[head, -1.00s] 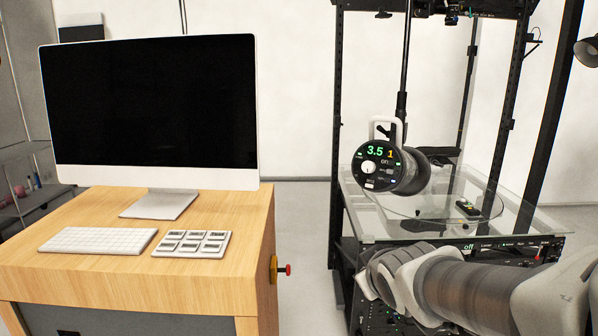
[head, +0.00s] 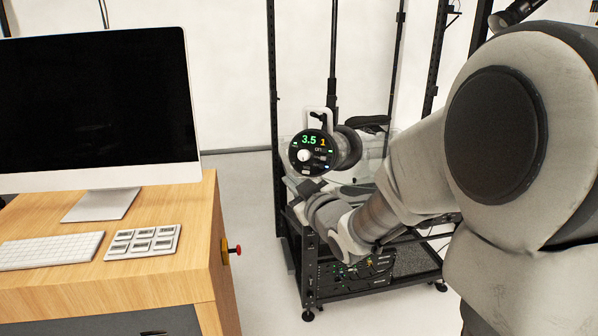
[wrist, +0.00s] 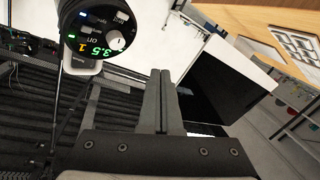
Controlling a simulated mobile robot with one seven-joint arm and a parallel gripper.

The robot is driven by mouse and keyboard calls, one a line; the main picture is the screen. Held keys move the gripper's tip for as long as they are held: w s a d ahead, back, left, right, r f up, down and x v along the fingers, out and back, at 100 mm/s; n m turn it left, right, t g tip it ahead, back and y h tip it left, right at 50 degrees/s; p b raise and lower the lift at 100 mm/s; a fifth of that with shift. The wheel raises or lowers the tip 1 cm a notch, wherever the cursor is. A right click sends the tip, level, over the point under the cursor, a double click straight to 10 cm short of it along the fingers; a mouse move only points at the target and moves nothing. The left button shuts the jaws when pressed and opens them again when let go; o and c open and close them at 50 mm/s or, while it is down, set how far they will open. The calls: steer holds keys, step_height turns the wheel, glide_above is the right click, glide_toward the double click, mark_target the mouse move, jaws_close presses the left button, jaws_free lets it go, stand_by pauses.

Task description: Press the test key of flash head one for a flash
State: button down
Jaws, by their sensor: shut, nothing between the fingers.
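The panel shows upside down at the top left of the wrist view (wrist: 97,32). Small keys sit on it, but their labels are too small to read, so I cannot tell the test key. My gripper (head: 311,187) is just below the panel in the head view. In the wrist view its fingers (wrist: 160,74) are together and empty, right of the panel with a visible gap between.
A wooden desk (head: 215,215) stands left, with a monitor (head: 95,110), keyboard (head: 50,250) and key pad (head: 145,242). A red knob (head: 236,250) sticks out of its side. The black rack frame (head: 272,90) and glass turntable are behind my arm.

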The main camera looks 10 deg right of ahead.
mark_target(306, 172)
steer(key=shift+w, duration=0.1)
steer(key=w+d+f, duration=0.3)
steer(key=w+d, duration=0.1)
steer(key=w, duration=0.3)
steer(key=shift+d, duration=0.15)
steer(key=shift+b, duration=0.35)
stand_by(1.7)
steer(key=shift+w+d+f, duration=0.1)
steer(key=shift+w+d, duration=0.1)
steer(key=shift+w, duration=0.1)
steer(key=shift+w+d+f+b, duration=0.1)
steer(key=shift+w+d+b, duration=0.15)
steer(key=shift+b, duration=0.15)
stand_by(0.5)
steer(key=shift+a, duration=0.1)
steer(key=shift+s+a+r+b, duration=0.25)
steer(key=shift+s+a+b, duration=0.1)
steer(key=shift+s, duration=0.25)
